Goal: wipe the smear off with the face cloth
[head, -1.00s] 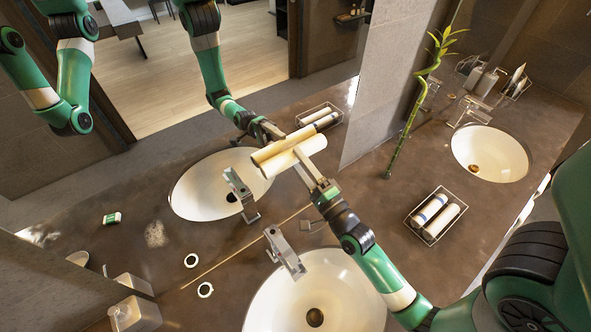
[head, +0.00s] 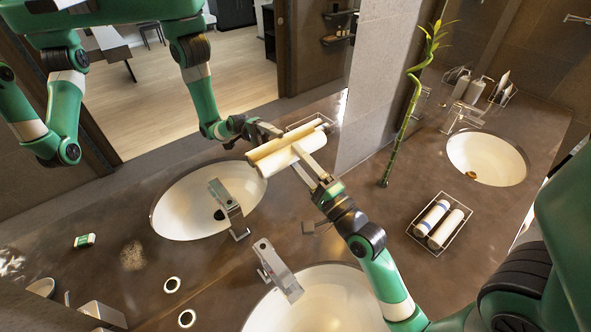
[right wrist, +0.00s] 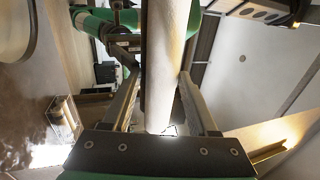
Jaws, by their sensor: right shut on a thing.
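My right gripper (head: 303,163) is shut on a cream rolled cloth (head: 277,160), held in the air above the counter. In the right wrist view the roll (right wrist: 163,65) stands between the two fingers. A matching roll beside it looks like its mirror image. The smear (head: 133,256) is a pale, mottled patch at the left, well away from the cloth. It shows within the mirrored area; I cannot tell for sure which surface bears it. My left gripper is not in view; the arms at the upper left look like reflections.
A basin (head: 325,300) and tap (head: 277,270) are below the roll. A wire tray (head: 437,223) holds rolled cloths at the right, near a bamboo stalk (head: 408,110). A small green-white box (head: 85,240) shows beside the smear, with ring-shaped items (head: 187,318) below.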

